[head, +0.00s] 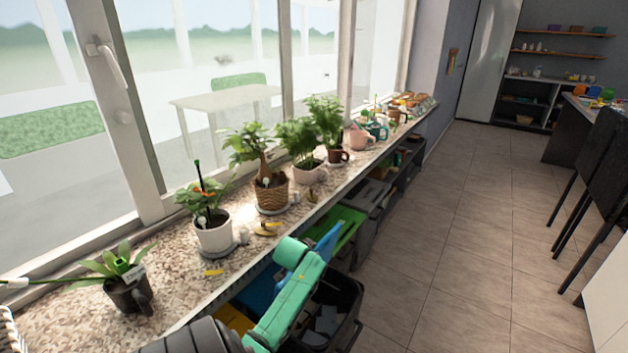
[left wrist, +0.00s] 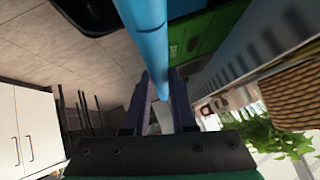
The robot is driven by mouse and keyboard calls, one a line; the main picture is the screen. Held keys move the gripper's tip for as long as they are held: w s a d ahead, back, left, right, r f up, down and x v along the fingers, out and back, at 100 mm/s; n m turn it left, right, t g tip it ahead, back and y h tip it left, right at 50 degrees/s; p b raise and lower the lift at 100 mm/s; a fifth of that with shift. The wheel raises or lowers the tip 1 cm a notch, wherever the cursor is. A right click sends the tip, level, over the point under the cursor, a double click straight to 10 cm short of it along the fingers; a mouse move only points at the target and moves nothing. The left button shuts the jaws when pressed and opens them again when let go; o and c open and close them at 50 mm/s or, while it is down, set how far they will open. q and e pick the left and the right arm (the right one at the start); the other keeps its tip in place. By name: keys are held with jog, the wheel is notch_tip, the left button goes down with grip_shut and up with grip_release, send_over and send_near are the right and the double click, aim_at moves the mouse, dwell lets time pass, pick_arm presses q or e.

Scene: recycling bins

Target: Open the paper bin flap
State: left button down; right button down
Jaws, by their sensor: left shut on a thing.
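The blue bin (head: 258,292) stands below the stone sill, mostly hidden by the sill and my left arm. Its blue flap (head: 327,241) stands tilted up beyond my forearm. In the left wrist view the flap (left wrist: 146,32) shows edge-on as a long blue strip running down between the fingers. My left gripper (left wrist: 157,108) is shut on this flap. In the head view my own arm hides the gripper and its hold. My right gripper is in neither view.
A black bin (head: 346,294) stands open on the floor side, next to a green-lidded bin (head: 345,224). A yellow bin (head: 236,322) is partly hidden nearer me. Potted plants (head: 213,230) line the sill (head: 180,255). The tiled floor (head: 440,260) to the right is clear.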

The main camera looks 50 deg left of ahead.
pick_arm(q)
jog(key=c, duration=0.7)
grip_release()
jog(key=shift+f, duration=0.1)
jog(key=shift+c, duration=0.2)
jog(key=p+v, duration=0.1)
jog(key=v, duration=1.3)
jog(key=shift+s+r, duration=0.15)
jog(key=shift+r, duration=0.1)
